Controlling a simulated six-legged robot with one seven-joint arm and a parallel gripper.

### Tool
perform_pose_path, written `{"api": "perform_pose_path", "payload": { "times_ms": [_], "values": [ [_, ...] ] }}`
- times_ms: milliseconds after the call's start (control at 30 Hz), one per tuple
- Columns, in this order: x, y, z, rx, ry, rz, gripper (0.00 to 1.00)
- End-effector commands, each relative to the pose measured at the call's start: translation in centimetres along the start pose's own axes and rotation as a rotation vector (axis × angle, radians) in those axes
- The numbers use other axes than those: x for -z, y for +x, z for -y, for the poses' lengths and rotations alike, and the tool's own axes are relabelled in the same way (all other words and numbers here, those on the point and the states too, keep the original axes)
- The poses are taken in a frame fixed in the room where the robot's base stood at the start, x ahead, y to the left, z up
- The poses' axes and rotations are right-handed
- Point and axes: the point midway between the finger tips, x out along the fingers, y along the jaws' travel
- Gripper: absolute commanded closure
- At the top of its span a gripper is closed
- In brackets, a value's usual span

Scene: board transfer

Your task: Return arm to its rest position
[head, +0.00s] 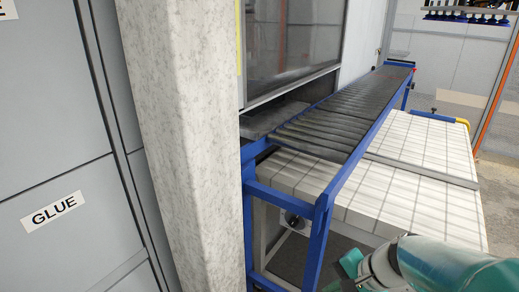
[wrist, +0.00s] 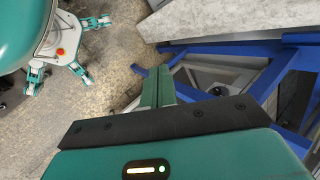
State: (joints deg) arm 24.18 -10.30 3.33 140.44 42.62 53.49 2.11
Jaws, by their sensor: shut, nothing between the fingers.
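My gripper (wrist: 158,88) shows in the wrist view with its two green fingers together, shut and empty, pointing over the speckled floor (wrist: 120,35). In the head view part of my teal arm is at the bottom right, in front of the white tiled table; the fingertips are not clearly seen there. In the wrist view my own body and legs are at the upper left, apart from the fingers. The blue frame of the conveyor (wrist: 240,48) is to the right of the fingers. No board is seen in my gripper.
A roller conveyor (head: 335,117) on a blue frame runs away to the back right, alongside the white tiled table (head: 420,150). A pale stone-like pillar (head: 180,130) stands left of it. A grey cabinet with a GLUE label (head: 53,208) is at the far left.

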Motion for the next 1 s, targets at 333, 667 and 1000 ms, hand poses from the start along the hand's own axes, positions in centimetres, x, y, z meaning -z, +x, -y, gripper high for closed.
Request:
{"api": "perform_pose_path", "payload": {
  "times_ms": [333,667,1000],
  "values": [
    [-5.9,-6.5,1.0,-0.256,-0.676,-0.239,1.0],
    [-7.5,-10.7,1.3,-0.365,-0.977,-0.409,1.0],
    [-7.5,-10.7,1.3,-0.367,-0.978,-0.41,1.0]
  ]
}}
